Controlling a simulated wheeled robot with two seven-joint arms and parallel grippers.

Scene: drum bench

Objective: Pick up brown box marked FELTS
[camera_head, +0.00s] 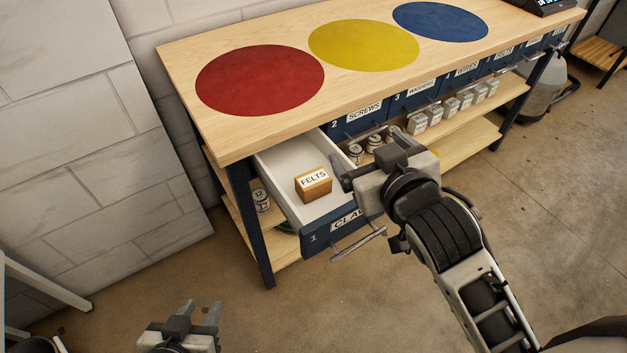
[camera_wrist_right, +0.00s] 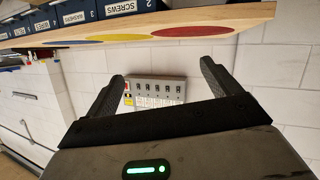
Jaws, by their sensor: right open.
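The brown box marked FELTS (camera_head: 313,185) sits upright inside the white open drawer (camera_head: 283,165), whose blue front (camera_head: 335,229) carries the number 1 and a partly hidden label. My right gripper (camera_head: 362,160) is open and empty, just right of the drawer and apart from the box. In the right wrist view my right gripper (camera_wrist_right: 163,85) has its fingers spread with nothing between them, and the box is not visible there. My left gripper (camera_head: 200,308) is low at the bottom left, with its fingers apart and empty, far from the drawer.
The wooden bench top (camera_head: 285,120) overhangs the drawer and bears red, yellow and blue discs. The drawer handle (camera_head: 358,243) sticks out in front. Jars and small boxes (camera_head: 440,112) stand on the shelf at right. A wall panel (camera_wrist_right: 156,91) shows in the wrist view. The floor in front is clear.

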